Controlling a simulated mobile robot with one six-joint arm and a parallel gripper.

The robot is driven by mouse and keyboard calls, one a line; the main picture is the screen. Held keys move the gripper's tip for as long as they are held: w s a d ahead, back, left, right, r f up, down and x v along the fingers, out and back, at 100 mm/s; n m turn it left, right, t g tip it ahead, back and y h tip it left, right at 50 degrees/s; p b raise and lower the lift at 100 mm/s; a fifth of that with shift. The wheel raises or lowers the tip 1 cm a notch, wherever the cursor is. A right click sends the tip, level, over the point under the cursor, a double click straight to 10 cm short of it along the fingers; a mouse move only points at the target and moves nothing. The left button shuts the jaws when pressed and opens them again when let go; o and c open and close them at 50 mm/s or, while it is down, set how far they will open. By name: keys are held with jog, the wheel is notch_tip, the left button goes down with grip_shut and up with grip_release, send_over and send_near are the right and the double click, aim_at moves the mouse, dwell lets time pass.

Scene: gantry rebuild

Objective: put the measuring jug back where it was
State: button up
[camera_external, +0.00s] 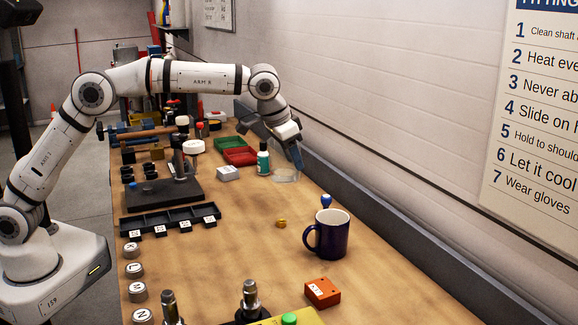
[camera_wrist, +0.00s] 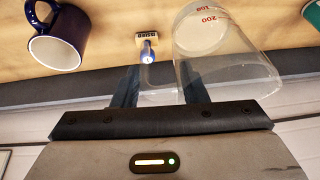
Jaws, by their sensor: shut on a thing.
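The measuring jug (camera_external: 286,174) is clear and stands on or just above the bench near the wall; I cannot tell if its base touches. In the wrist view the jug (camera_wrist: 225,62) fills the upper right, with red marks for 100 and 200. My gripper (camera_external: 296,157) points down at the jug. In the wrist view my gripper (camera_wrist: 158,92) has a clear part between its fingers, apparently the jug's handle, and is shut on it.
A dark blue mug (camera_external: 331,236) stands on the bench nearer the camera, with a blue-topped tool (camera_external: 326,201) behind it. A green-labelled bottle (camera_external: 263,160) is just left of the jug. Red (camera_external: 240,156) and green trays lie behind. Bare wood lies in front of the jug.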

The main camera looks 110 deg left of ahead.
jog(key=s+a+p, duration=0.1)
jog(key=s+a, duration=0.8)
jog(key=f, duration=0.5)
jog(key=shift+a, duration=0.4)
jog(key=shift+f+p, duration=0.35)
jog(key=shift+f, duration=2.1)
grip_shut()
jog(key=shift+f, duration=0.2)
jog(key=o, duration=1.3)
grip_release()
